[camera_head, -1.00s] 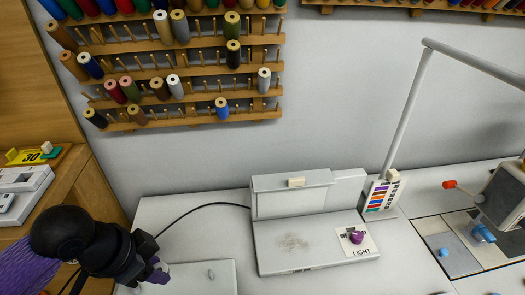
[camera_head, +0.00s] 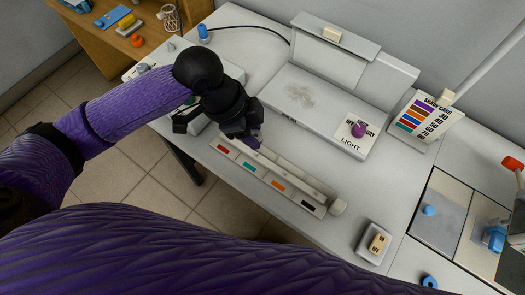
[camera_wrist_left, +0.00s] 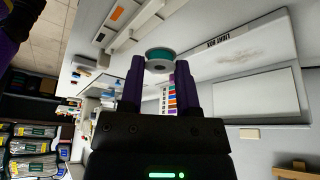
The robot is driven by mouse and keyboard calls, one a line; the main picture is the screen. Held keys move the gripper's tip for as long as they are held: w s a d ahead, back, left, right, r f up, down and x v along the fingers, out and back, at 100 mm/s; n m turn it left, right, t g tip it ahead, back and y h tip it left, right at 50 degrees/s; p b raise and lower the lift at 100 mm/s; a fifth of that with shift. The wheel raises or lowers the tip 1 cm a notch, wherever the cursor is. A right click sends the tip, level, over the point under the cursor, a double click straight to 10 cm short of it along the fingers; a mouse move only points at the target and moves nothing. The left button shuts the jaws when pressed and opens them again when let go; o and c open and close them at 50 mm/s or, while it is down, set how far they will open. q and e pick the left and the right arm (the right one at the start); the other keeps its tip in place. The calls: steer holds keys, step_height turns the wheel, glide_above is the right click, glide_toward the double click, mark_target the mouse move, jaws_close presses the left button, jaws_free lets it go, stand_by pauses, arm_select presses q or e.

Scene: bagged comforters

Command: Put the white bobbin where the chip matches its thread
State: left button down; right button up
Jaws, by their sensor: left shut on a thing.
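My left gripper (camera_head: 250,141) is above the left part of a long white rack (camera_head: 265,180) on the table. The rack carries a red chip (camera_head: 223,149), a teal chip (camera_head: 250,168), an orange chip (camera_head: 278,185) and a dark chip (camera_head: 307,204). In the left wrist view, the gripper (camera_wrist_left: 160,75) is shut on a white bobbin (camera_wrist_left: 160,54) with teal thread, held between the fingertips. The head view hides the bobbin behind the gripper. An orange chip also shows in the left wrist view (camera_wrist_left: 117,13). My right gripper is out of view.
An on/off switch (camera_head: 376,243) sits at the front right.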

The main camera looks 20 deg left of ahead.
mark_target(257, 153)
arm_select(q)
step_height(257, 153, down, 6)
steer(key=shift+b, duration=1.25)
steer(key=shift+f, duration=0.55)
steer(key=c, duration=0.7)
jaws_free()
steer(key=shift+c, duration=0.2)
steer(key=o, duration=0.4)
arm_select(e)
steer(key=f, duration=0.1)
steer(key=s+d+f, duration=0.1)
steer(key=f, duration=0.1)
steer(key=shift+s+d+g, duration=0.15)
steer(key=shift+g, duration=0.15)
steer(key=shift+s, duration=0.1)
